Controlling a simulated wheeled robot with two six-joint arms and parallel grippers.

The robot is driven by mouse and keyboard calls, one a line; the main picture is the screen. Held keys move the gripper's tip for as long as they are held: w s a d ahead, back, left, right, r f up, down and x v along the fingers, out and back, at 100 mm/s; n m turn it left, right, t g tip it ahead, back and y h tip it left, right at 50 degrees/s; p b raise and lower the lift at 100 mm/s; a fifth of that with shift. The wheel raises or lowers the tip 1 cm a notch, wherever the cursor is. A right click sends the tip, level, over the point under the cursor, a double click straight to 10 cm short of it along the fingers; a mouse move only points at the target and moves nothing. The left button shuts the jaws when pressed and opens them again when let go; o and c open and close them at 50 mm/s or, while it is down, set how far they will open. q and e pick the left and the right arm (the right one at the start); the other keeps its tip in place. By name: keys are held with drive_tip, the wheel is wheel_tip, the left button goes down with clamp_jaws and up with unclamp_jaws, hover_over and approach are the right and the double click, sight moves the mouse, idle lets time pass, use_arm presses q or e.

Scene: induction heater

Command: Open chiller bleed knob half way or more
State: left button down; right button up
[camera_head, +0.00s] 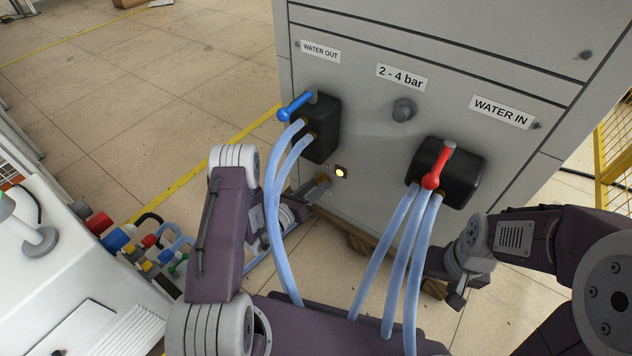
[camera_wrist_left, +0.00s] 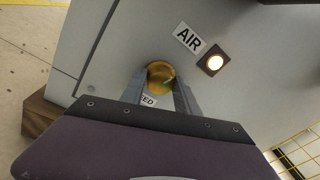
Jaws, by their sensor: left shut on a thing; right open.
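The chiller bleed knob (camera_wrist_left: 160,75) is a round brass-coloured knob low on the grey chiller panel. In the left wrist view it sits between the two grey fingers of my left gripper (camera_wrist_left: 158,92), which is shut on it. My right gripper (camera_head: 457,297) is open and empty, low in front of the chiller's right side.
A blue-handled valve (camera_head: 296,106) and a red-handled valve (camera_head: 437,168) carry blue hoses (camera_head: 271,220) that hang across the space before the panel. A yellow fence (camera_head: 616,150) stands right.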

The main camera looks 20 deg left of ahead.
use_arm(q)
drive_tip(key=shift+s+d+r+m+y+p, duration=0.1)
drive_tip(key=shift+m+y+p, duration=0.35)
drive_tip(key=shift+m+p, duration=2.2)
drive_tip(key=shift+d+f+m+y+p, duration=0.1)
drive_tip(key=shift+m+y+p, duration=0.4)
drive_tip(key=shift+m+p, duration=2.1)
drive_tip(key=shift+s+d+r+m+y+p, duration=0.1)
drive_tip(key=shift+m+y+p, duration=0.35)
drive_tip(key=shift+m+p, duration=2.15)
drive_tip(key=shift+m+b, duration=0.9)
drive_tip(key=shift+m, duration=0.25)
drive_tip(key=c, duration=0.9)
unclamp_jaws()
drive_tip(key=shift+w, duration=0.1)
drive_tip(key=shift+a, duration=0.1)
